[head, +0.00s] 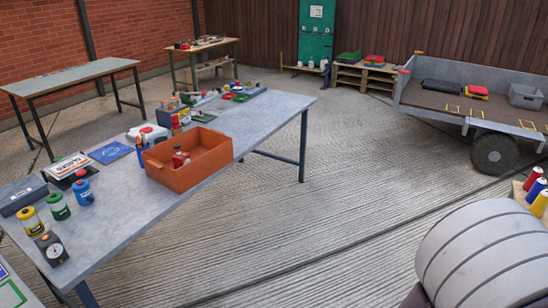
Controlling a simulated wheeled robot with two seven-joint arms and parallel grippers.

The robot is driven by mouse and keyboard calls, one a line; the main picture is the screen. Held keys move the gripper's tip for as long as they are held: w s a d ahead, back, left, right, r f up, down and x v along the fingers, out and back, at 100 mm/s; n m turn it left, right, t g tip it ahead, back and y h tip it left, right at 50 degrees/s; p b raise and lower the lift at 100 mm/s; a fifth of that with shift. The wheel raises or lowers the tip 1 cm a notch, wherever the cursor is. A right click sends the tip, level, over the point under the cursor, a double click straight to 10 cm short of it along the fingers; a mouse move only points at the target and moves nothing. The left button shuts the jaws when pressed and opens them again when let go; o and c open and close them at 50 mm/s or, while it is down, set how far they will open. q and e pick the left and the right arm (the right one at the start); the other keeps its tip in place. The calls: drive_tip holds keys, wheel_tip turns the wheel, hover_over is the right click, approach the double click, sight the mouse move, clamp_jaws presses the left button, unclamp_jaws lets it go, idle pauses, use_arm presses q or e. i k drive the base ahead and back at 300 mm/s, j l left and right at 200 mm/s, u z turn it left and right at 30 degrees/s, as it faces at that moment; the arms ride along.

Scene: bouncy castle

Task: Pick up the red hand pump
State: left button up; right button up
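I cannot make out a red hand pump for certain. A small red item with a dark part (181,158) stands inside the orange crate (190,172) on the long grey table (125,215); its lower part is hidden by the crate wall, and it is too small to identify. Another small upright red item (175,121) stands behind the crate, next to a white box. Neither of my grippers is in view.
Several thread cones or jars (58,206) and a dial gauge (51,247) crowd the table's left end. A large grey banded roll (485,258) fills the lower right. A trailer (475,105) stands at the back right. The concrete floor (330,215) between is clear.

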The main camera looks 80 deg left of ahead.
sight(179, 160)
drive_tip(key=u, duration=3.45)
drive_tip(key=i+u, duration=0.1)
